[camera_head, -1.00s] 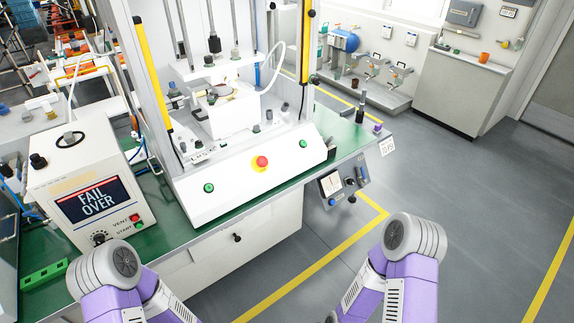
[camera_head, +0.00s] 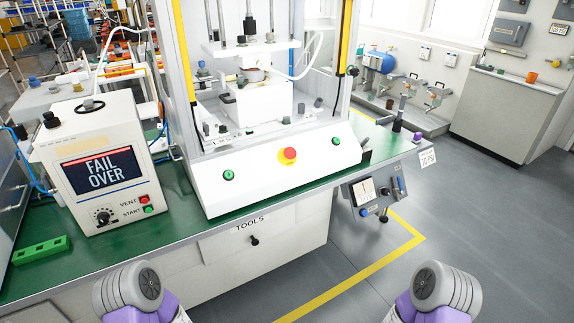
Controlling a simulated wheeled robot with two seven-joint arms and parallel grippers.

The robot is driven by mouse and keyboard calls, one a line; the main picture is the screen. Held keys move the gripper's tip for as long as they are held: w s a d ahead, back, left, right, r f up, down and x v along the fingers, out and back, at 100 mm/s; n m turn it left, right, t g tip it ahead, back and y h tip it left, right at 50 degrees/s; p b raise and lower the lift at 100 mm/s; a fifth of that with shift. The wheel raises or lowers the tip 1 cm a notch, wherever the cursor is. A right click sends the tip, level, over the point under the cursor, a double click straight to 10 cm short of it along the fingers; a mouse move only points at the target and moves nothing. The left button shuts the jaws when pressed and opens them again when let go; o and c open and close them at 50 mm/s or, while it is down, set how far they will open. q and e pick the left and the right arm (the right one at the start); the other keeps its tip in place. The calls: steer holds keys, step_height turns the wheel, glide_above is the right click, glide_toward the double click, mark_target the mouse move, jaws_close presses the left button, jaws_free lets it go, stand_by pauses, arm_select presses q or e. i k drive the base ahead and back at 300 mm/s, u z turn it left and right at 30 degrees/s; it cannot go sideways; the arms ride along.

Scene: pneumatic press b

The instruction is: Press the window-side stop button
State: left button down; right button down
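A red mushroom stop button (camera_head: 289,155) on a yellow disc sits in the middle of the sloped white front panel of the press (camera_head: 258,178). A green button (camera_head: 228,175) is to its left and another green button (camera_head: 336,140) to its right. Windows (camera_head: 452,12) are in the back wall at the upper right. I see no second red mushroom button. Only purple and grey links of my two arms show at the bottom edge, apart from the press. Neither gripper is in view.
A white tester (camera_head: 100,165) reading "FAIL OVER" stands left on the green bench top (camera_head: 150,234), with a green block (camera_head: 41,250) near it. A small control box (camera_head: 375,190) hangs at the bench's right end. Grey floor (camera_head: 480,210) is clear at right.

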mark_target(291, 152)
steer(key=u, duration=0.3)
steer(key=i, duration=1)
steer(key=u, duration=0.05)
